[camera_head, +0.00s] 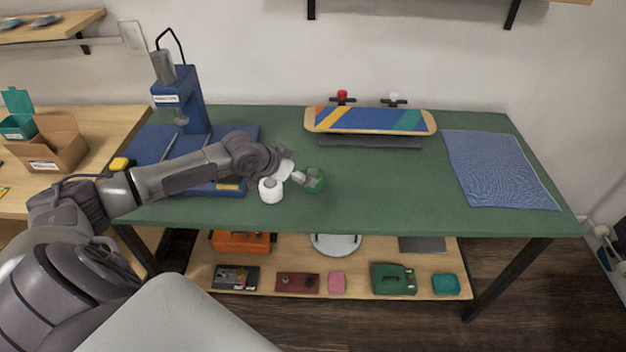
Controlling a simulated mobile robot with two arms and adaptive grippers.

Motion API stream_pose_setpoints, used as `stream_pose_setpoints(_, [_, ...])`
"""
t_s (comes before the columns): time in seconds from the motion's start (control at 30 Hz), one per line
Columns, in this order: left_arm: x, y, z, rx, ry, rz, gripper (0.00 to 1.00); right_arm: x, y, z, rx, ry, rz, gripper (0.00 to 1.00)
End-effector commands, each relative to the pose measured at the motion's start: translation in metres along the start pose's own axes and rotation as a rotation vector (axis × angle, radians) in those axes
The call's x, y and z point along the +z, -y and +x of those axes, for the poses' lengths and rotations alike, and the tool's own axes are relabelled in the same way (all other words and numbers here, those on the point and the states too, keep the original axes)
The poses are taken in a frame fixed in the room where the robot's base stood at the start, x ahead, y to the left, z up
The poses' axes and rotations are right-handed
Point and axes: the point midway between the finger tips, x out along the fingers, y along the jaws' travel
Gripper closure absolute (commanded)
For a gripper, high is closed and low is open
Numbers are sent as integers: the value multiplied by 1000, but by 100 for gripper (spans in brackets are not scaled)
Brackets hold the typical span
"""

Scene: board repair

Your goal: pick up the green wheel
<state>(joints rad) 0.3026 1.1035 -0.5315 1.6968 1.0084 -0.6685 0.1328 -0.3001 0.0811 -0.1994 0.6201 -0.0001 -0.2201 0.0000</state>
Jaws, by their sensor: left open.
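The green wheel (316,181) lies on the green table top (380,200), a little left of the table's middle. My left gripper (306,180) is open at its left side, with its fingers overlapping part of the wheel in the picture. I cannot tell whether the fingers touch it. My right gripper is out of the picture.
A skateboard deck (372,121) with a red wheel (342,95) on top stands at the back. A blue press (180,100) stands behind my left arm. A blue cloth (498,170) lies at the right. The table between wheel and cloth is clear.

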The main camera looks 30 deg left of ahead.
Motion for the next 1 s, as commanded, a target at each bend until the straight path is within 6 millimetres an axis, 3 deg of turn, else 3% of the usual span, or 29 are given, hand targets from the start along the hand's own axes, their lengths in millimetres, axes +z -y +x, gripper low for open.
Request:
stream_pose_setpoints(0.17, [-1,-1,11,1,0,1,9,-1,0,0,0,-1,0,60])
stream_pose_setpoints(0.5, [-4,-1,56,1,0,1,9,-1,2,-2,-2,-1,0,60])
stream_pose_setpoints(0.77, [-3,-1,60,0,1,2,9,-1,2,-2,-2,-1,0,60])
stream_pose_setpoints(1.0, [-3,-1,60,0,1,2,45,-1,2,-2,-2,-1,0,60])
